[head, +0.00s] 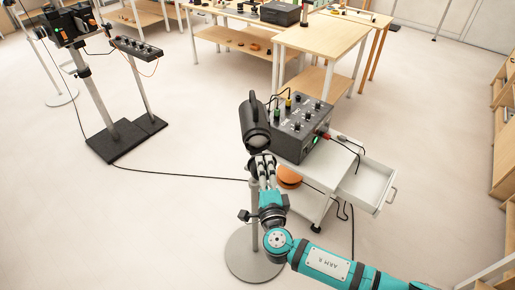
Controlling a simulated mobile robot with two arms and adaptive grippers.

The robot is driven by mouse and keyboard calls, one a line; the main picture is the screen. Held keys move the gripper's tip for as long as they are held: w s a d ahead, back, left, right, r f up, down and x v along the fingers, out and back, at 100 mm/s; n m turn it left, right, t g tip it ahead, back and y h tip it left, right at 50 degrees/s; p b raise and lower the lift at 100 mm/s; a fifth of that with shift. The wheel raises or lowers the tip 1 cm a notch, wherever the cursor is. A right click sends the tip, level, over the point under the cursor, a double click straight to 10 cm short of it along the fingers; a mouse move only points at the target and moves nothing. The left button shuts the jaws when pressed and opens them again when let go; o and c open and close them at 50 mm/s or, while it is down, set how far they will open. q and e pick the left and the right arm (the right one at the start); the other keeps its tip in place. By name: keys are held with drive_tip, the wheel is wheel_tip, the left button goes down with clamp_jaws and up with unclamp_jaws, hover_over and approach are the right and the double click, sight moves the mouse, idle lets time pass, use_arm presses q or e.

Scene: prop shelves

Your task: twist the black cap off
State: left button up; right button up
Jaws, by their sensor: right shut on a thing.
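A black cylindrical device (254,118) with a handle on top sits at the head of a stand with a round grey base (240,262). The black cap (257,143) is at the near, lower end of the device; at this size its edge is hard to tell from the black body. My right gripper (261,160) reaches up from below on a teal arm and is shut on the cap. The fingers hide part of that end. My left gripper is not in view.
A white cart (325,180) with an open drawer (367,185) stands close on the right, carrying a dark control box (302,125) with knobs and cables. An orange round object (289,177) is beside my gripper. A cable (185,173) crosses the floor. Open floor lies left.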

drive_tip(key=m, duration=0.2)
drive_tip(key=m+b, duration=0.1)
drive_tip(key=shift+s+f, duration=0.25)
drive_tip(key=shift+s, duration=0.1)
drive_tip(key=s+m+b, duration=0.1)
drive_tip(key=m, duration=0.4)
drive_tip(key=s+m+b, duration=0.1)
drive_tip(key=m+b, duration=0.1)
drive_tip(key=m, duration=0.3)
drive_tip(key=s+m+b, duration=0.1)
drive_tip(key=m+b, duration=0.1)
drive_tip(key=m, duration=0.3)
drive_tip(key=shift+s+d+r, duration=0.15)
drive_tip(key=shift+d+r, duration=0.15)
drive_tip(key=shift+f+g+h+p, duration=0.15)
drive_tip(key=shift+f+g+p, duration=0.2)
drive_tip(key=shift+g+p, duration=0.65)
drive_tip(key=shift+f+g+h+p, duration=0.1)
drive_tip(key=shift+f+g+p, duration=0.25)
drive_tip(key=shift+g+p, duration=0.65)
drive_tip(key=shift+f+g+h+p, duration=0.15)
drive_tip(key=shift+f+g+p, duration=0.2)
drive_tip(key=shift+g+p, duration=0.6)
